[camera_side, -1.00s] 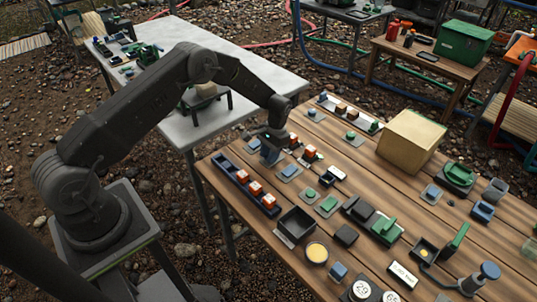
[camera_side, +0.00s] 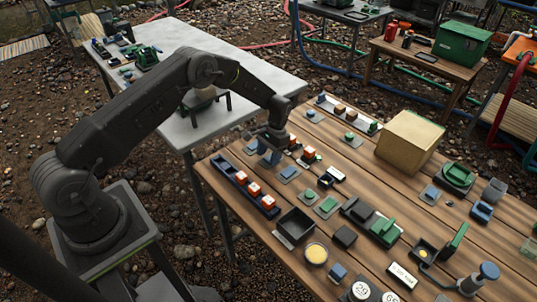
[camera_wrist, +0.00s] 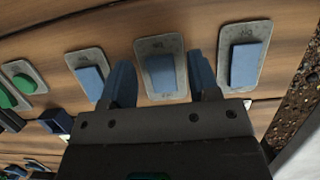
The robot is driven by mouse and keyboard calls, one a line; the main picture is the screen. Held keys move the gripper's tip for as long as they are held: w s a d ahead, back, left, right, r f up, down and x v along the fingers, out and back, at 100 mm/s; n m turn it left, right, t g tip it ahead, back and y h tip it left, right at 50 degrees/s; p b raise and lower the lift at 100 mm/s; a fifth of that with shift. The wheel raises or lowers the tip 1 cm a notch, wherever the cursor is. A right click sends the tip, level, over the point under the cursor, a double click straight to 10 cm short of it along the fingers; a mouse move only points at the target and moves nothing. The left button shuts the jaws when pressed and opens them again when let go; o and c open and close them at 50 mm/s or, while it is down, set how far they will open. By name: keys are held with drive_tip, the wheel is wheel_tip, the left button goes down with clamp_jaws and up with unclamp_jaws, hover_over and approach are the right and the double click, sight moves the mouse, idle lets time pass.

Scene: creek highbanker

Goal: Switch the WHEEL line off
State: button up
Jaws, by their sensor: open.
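Three blue rocker switches on grey plates stand in a row in the wrist view: a left one (camera_wrist: 91,82), a middle one (camera_wrist: 161,74) and a right one (camera_wrist: 246,64). The plate lettering is too blurred to read, so I cannot tell which is WHEEL. My gripper (camera_wrist: 162,82) is open, its two blue fingers on either side of the middle switch. Contact cannot be made out. In the side view my gripper (camera_side: 271,153) is low over that row and largely hides the middle switch. The other two switches show at its left (camera_side: 252,147) and right (camera_side: 289,172).
Green switches (camera_side: 327,205) continue the row. A blue rail with orange-and-white blocks (camera_side: 254,189) lies in front, and an open black box (camera_side: 295,226) stands nearby. A tan box (camera_side: 411,140) stands farther back.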

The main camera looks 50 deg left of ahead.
drive_tip(key=v, duration=1.3)
drive_tip(key=shift+r, duration=0.4)
drive_tip(key=shift+w, duration=0.1)
drive_tip(key=s+d+r+t, duration=0.25)
drive_tip(key=s+r, duration=0.35)
drive_tip(key=r, duration=0.5)
drive_tip(key=s+d+r+t, duration=0.25)
drive_tip(key=s+r, duration=0.35)
drive_tip(key=r, duration=0.5)
drive_tip(key=s+d+t, duration=0.2)
drive_tip(key=s, duration=0.9)
drive_tip(key=s+d+r+t, duration=0.1)
drive_tip(key=s+d+t, duration=0.1)
drive_tip(key=s, duration=0.9)
